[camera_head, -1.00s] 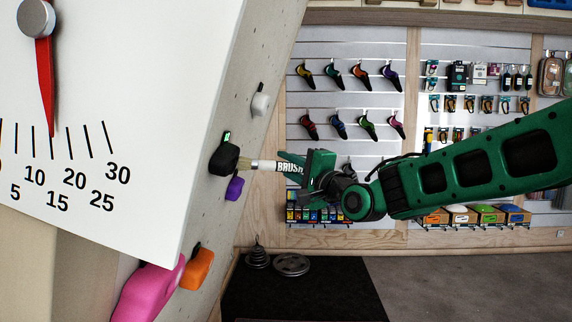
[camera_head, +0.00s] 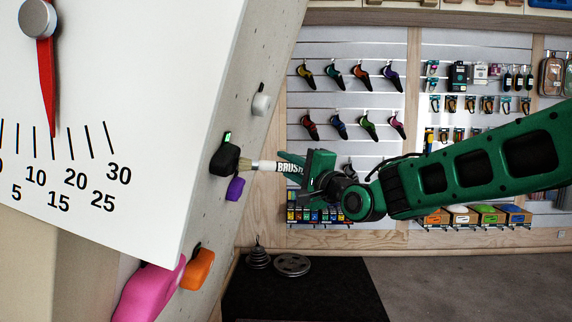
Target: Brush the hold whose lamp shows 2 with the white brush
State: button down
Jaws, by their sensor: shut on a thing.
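My gripper (camera_head: 298,167) is shut on the white brush (camera_head: 285,167), which has "BRUSH" lettered on its handle. The brush points left, and its pale bristles (camera_head: 254,165) meet or nearly meet the right side of a black hold (camera_head: 226,159) on the climbing wall. A small lamp (camera_head: 227,137) with a green glow sits just above the black hold; its number is too small to read. Other holds on the wall are white (camera_head: 261,104), purple (camera_head: 235,189), orange (camera_head: 197,269) and pink (camera_head: 150,292).
A large white dial board (camera_head: 110,60) with a red needle fills the left foreground. Shoes and gear hang on the back wall (camera_head: 350,95). A black mat (camera_head: 300,295) with weight plates (camera_head: 291,264) lies on the floor. The space below my arm is clear.

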jog(key=shift+w, duration=0.25)
jog(key=shift+s, duration=1.2)
jog(key=shift+s+d+f, duration=0.1)
jog(key=shift+d+f, duration=0.2)
jog(key=shift+d, duration=0.65)
jog(key=shift+w+d+f, duration=0.1)
jog(key=shift+d+f, duration=0.2)
jog(key=shift+d, duration=0.6)
jog(key=shift+s+d+f, duration=0.1)
jog(key=shift+d+f, duration=0.2)
jog(key=shift+d, duration=0.65)
jog(key=shift+d+f, duration=0.25)
jog(key=shift+d, duration=0.5)
jog(key=shift+d+f, duration=0.2)
jog(key=shift+d, duration=0.5)
